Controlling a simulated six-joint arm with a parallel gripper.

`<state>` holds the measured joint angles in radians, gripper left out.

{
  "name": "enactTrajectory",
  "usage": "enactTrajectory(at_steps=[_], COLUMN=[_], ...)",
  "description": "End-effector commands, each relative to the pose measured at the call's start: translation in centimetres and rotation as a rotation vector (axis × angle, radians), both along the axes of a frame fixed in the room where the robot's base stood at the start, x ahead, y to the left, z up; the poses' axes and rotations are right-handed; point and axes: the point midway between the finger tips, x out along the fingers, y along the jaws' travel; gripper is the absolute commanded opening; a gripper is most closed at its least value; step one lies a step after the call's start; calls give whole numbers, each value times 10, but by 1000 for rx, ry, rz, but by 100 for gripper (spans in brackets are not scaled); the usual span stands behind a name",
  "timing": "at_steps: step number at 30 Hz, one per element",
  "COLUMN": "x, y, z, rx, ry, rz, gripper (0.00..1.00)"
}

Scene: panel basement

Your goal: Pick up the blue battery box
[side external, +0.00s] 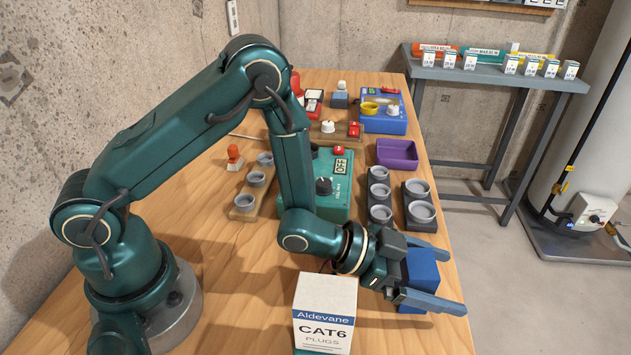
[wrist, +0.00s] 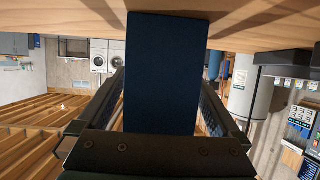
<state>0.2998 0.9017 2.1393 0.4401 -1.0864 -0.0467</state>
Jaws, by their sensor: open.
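A blue battery box (side external: 424,274) stands near the front right edge of the wooden table. My gripper (side external: 447,277) is low at the table, with its fingers on both sides of the box. In the wrist view the box (wrist: 166,70) fills the middle as a dark blue block between the two fingers (wrist: 163,92). The jaws are open, and a narrow gap shows on each side of the box there. In the side view the near finger hides the lower part of the box.
A white CAT6 plugs carton (side external: 325,312) stands close by at the front left of my gripper. Grey ring holders (side external: 420,211) and a purple tray (side external: 397,154) sit behind it. A teal control box (side external: 330,180) is further left. The table's right edge (side external: 452,232) is close.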

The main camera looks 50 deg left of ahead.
Motion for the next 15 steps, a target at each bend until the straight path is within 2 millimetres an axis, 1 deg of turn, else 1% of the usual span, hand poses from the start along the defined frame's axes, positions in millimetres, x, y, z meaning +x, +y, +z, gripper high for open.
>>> enactTrajectory(at_steps=[6,8,9,11,12,14,15], x=[0,0,0,0,0,0,0], y=[0,0,0,0,0,0,0], z=[0,0,0,0,0,0,1], rx=[0,0,0,0,0,0,-2], ry=[0,0,0,0,0,0,-1], rz=[0,0,-1,-1,-1,-1,-1], gripper=[100,77,62,39,24,1,0])
